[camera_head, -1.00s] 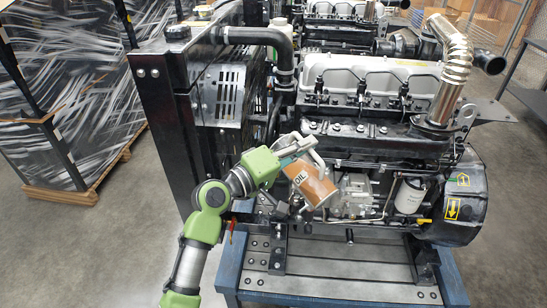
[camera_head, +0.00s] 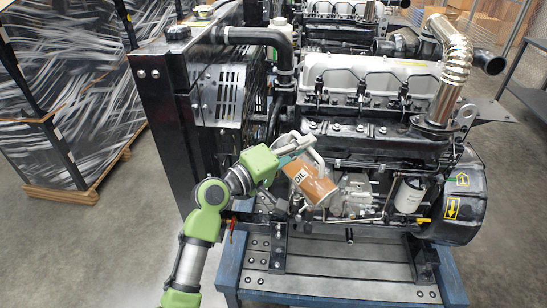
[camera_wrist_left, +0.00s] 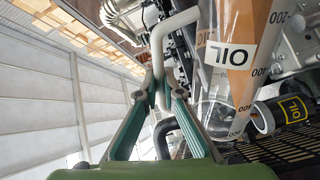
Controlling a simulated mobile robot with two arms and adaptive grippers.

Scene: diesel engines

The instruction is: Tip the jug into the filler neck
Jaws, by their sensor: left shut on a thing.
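The clear jug (camera_head: 312,183) marked OIL holds orange-brown oil and hangs tilted in front of the engine. My left gripper (camera_head: 297,146) is shut on its pale handle; the wrist view also shows the left gripper (camera_wrist_left: 164,88) on that handle (camera_wrist_left: 178,28). In the wrist view the jug (camera_wrist_left: 232,60) shows large, with oil reaching down towards its narrow end. The filler neck (camera_wrist_left: 285,112), a short tube with a black and yellow OIL label, lies close beside that end. I cannot tell whether they touch. I cannot make out the neck in the head view. My right gripper is out of view.
The engine (camera_head: 375,78) and radiator (camera_head: 165,120) stand on a blue-edged stand (camera_head: 340,288) behind and around the jug. A white filter (camera_head: 410,195) is to its right. A wrapped pallet (camera_head: 75,85) stands left. The floor at lower left is clear.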

